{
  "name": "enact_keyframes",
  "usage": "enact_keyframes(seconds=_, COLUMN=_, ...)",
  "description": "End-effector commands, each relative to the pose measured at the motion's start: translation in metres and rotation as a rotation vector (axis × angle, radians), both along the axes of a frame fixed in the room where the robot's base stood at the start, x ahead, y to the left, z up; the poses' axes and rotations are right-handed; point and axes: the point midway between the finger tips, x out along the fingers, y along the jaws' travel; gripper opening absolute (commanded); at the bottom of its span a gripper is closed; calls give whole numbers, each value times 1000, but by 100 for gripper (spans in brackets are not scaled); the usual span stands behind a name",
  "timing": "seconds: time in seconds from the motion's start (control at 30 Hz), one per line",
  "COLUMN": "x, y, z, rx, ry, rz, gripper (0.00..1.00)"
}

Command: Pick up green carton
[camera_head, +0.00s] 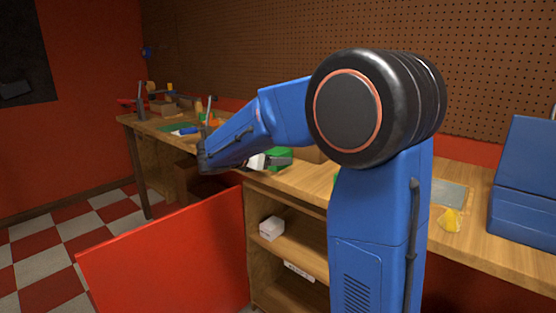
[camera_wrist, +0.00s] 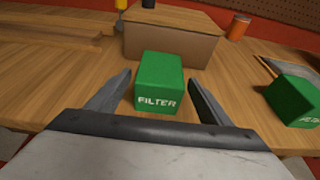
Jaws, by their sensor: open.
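A green carton (camera_wrist: 158,82) with the word FILTER on its front stands on the wooden bench, centred between the fingers in the wrist view. My gripper (camera_wrist: 157,88) is open, with one finger on each side of the carton and visible gaps on both sides. In the head view, the green carton (camera_head: 279,152) shows partly behind my gripper (camera_head: 285,161) at the bench edge. A second green carton (camera_wrist: 294,100) with similar lettering lies to the right in the wrist view, outside the fingers.
A cardboard box (camera_wrist: 172,42) stands right behind the carton. An orange can (camera_wrist: 238,27) is farther back. A blue case (camera_head: 525,180) and a yellow item (camera_head: 449,220) sit on the bench at right. A red panel (camera_head: 165,262) stands below the bench.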

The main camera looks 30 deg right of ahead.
Motion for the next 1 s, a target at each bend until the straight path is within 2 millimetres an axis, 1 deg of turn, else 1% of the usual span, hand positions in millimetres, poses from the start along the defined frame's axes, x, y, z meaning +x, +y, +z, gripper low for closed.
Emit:
enact_keyframes(seconds=0.03, x=3, y=-8, z=-2, rx=1, ry=1, rz=-3, gripper=73)
enact_keyframes(seconds=0.1, x=6, y=-16, z=-4, rx=0, ry=1, rz=-2, gripper=73)
enact_keyframes(seconds=0.2, x=10, y=-24, z=-7, rx=1, ry=-1, rz=0, gripper=73)
enact_keyframes(seconds=0.43, x=11, y=-26, z=-8, rx=1, ry=-1, rz=2, gripper=73)
enact_keyframes(seconds=0.47, x=11, y=-26, z=-8, rx=1, ry=-1, rz=2, gripper=71)
enact_keyframes(seconds=0.5, x=11, y=-26, z=-8, rx=1, ry=-1, rz=2, gripper=62)
enact_keyframes(seconds=0.57, x=11, y=-26, z=-8, rx=1, ry=-1, rz=2, gripper=47)
enact_keyframes(seconds=0.6, x=11, y=-26, z=-8, rx=1, ry=-1, rz=2, gripper=38)
enact_keyframes(seconds=0.67, x=11, y=-26, z=-8, rx=1, ry=-1, rz=2, gripper=24)
enact_keyframes(seconds=0.9, x=11, y=-26, z=-7, rx=1, ry=-1, rz=2, gripper=24)
enact_keyframes(seconds=1.0, x=11, y=-26, z=-2, rx=1, ry=-3, rz=1, gripper=24)
